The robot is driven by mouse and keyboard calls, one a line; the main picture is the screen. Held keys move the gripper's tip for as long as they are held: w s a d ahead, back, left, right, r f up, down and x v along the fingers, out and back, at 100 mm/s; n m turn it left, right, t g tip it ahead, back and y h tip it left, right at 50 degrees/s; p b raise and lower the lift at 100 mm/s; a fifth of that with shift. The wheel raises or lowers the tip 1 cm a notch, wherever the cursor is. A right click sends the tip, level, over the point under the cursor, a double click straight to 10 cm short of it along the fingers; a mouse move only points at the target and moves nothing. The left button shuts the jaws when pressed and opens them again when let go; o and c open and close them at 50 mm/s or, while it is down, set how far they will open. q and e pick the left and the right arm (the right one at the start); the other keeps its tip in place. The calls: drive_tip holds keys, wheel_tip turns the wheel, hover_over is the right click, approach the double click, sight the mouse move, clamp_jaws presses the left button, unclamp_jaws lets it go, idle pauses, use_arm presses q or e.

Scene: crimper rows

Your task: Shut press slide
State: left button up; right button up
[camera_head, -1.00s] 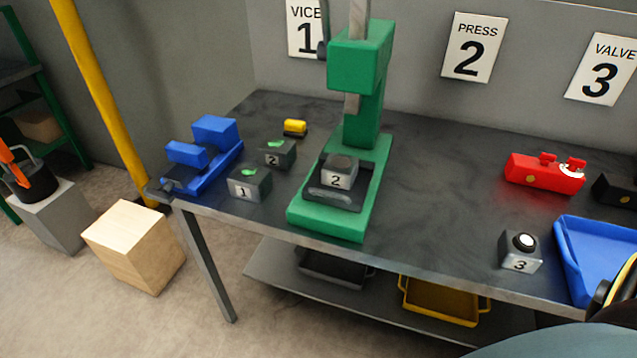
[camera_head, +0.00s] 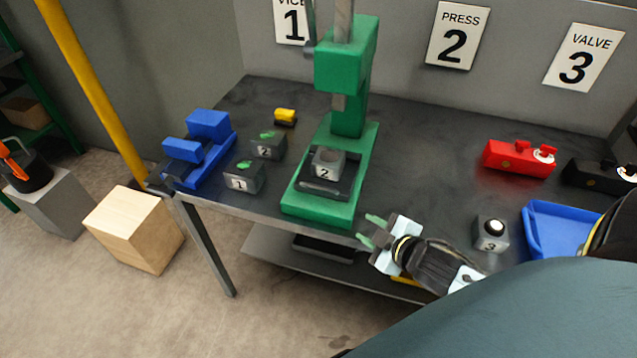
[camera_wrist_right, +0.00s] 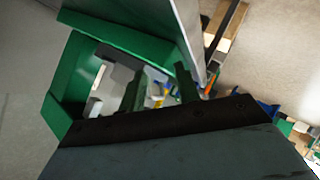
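How far the slide sits out is hard to tell. My right gripper (camera_head: 369,231) is at the bench's front edge, to the front right of the press base and apart from it. Its two green-tipped fingers are spread with nothing between them. In the right wrist view the fingers (camera_wrist_right: 160,90) are apart, with a green frame-like shape beyond. My left gripper is not in view.
On the bench are a blue vice (camera_head: 200,150), two grey blocks with green tops (camera_head: 245,177), a yellow piece (camera_head: 286,116), a red valve body (camera_head: 518,157), a block marked 3 (camera_head: 491,232) and a blue tray (camera_head: 535,252).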

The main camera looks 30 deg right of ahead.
sight(325, 189)
wheel_tip(325, 189, up, 7)
drive_tip(key=w+n+t+y, duration=0.2)
drive_tip(key=n+y, duration=0.4)
drive_tip(key=n, duration=0.1)
drive_tip(key=p+x, duration=0.1)
drive_tip(key=x, duration=1.2)
drive_tip(key=shift+a+f, duration=0.1)
drive_tip(key=shift+f, duration=0.05)
clamp_jaws()
